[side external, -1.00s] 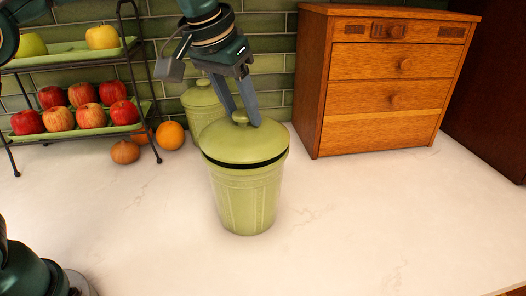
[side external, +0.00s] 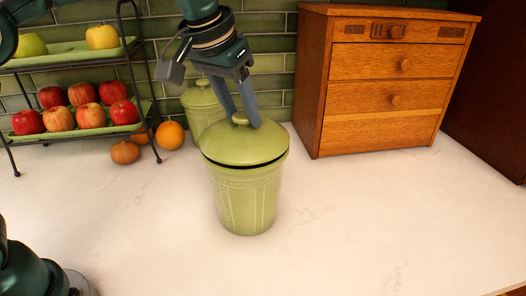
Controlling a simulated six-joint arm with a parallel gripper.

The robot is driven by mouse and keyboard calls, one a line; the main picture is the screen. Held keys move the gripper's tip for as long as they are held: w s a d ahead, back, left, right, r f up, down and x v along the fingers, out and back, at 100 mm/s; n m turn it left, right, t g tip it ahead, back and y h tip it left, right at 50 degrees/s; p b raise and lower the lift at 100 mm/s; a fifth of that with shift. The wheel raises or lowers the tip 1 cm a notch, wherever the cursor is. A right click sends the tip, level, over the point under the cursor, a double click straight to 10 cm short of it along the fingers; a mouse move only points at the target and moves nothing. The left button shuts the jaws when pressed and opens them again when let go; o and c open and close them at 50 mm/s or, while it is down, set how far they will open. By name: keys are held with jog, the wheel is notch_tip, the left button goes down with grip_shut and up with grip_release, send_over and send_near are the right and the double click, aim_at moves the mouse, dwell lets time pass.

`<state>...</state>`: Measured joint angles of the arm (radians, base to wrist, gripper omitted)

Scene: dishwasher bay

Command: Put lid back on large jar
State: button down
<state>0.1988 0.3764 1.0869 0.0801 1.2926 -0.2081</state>
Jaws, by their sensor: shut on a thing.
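The large green jar (side external: 246,200) stands upright on the white counter in the middle of the side external view. Its green lid (side external: 240,147) rests over the jar's mouth, with a thin dark line between lid and jar rim, wider toward the left and middle. My gripper (side external: 242,115) reaches down from above and is shut on the lid's round knob (side external: 239,119). The far side of the lid and the jar's inside are hidden.
A smaller green jar (side external: 204,106) stands behind, near the tiled wall. A wooden drawer chest (side external: 384,90) is at the back right. A black-framed fruit rack (side external: 156,125), oranges (side external: 170,136) and an onion (side external: 125,152) are at left. The counter's front and right (side external: 370,220) are clear.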

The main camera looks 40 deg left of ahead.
dwell(0.9)
jog(key=shift+c, duration=1.4)
grip_release()
jog(key=shift+o, duration=0.4)
jog(key=shift+f, duration=0.1)
jog(key=shift+o, duration=1)
jog(key=shift+r, duration=2.25)
